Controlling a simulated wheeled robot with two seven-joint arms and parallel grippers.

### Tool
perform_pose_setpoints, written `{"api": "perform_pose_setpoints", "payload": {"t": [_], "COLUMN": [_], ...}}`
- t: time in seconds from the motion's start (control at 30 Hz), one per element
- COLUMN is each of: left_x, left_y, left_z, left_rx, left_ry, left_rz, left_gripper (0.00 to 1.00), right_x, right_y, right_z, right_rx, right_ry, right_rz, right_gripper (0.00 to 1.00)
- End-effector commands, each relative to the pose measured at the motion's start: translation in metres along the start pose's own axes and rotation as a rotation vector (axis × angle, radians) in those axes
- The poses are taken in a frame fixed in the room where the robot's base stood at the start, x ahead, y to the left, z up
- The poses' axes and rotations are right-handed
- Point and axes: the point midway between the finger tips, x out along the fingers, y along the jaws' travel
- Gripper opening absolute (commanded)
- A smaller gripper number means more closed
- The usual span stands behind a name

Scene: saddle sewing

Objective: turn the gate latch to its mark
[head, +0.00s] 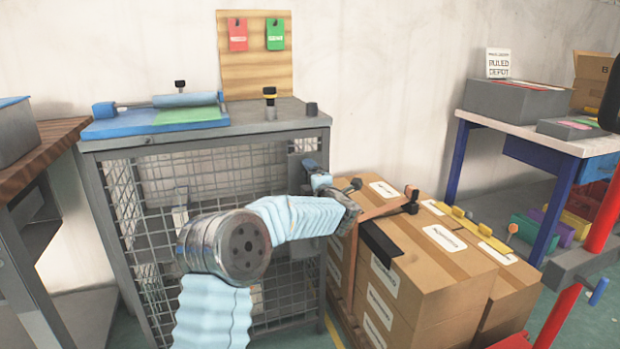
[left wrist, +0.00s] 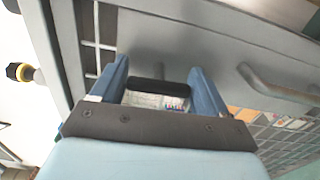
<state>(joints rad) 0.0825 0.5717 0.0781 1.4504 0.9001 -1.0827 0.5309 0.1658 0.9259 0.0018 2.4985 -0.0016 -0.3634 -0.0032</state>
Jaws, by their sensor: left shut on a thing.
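The wire-mesh cage (head: 215,185) stands in the middle of the head view, with a grey latch plate (head: 303,146) at the upper right of its front. My left gripper (head: 318,178) is at this plate, reaching in from the front right. In the left wrist view its two blue fingers (left wrist: 158,82) are on either side of a dark bar, which looks like the gate latch (left wrist: 160,84). The gripper is shut on it. In the head view my wrist and gripper hide most of the latch. I cannot make out the mark. My right gripper is not in view.
Cardboard boxes (head: 440,285) stand close to the right of the cage, beside my left wrist. A grey curved handle (left wrist: 275,90) sticks out from the cage in the wrist view. A workbench (head: 35,150) stands left and a blue-legged table (head: 560,145) right.

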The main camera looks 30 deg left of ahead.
Motion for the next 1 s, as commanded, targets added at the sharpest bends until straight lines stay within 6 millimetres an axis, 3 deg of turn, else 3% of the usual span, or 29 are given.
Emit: {"api": "perform_pose_setpoints", "payload": {"t": [0.3, 0.33, 0.43, 0.77, 0.87, 1.0], "left_x": [0.000, 0.000, 0.000, -0.003, -0.013, -0.043], "left_y": [-0.001, -0.001, -0.001, -0.001, 0.000, -0.001], "left_z": [0.001, 0.001, 0.001, 0.000, 0.001, 0.001], "left_rx": [0.001, 0.001, 0.000, -0.001, -0.001, 0.000], "left_ry": [-0.002, -0.002, -0.001, -0.001, -0.002, -0.005], "left_rz": [-0.002, -0.001, -0.001, 0.000, 0.000, 0.000], "left_gripper": [0.45, 0.80, 0.95, 0.96, 0.96, 0.96], "right_x": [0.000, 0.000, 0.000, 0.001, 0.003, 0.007], "right_y": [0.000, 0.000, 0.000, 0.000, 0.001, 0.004], "right_z": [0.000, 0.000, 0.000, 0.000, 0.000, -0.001], "right_rx": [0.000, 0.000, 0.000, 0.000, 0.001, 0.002], "right_ry": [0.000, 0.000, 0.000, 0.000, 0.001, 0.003], "right_rz": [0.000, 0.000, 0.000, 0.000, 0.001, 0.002], "right_gripper": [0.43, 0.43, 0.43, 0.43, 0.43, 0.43]}}
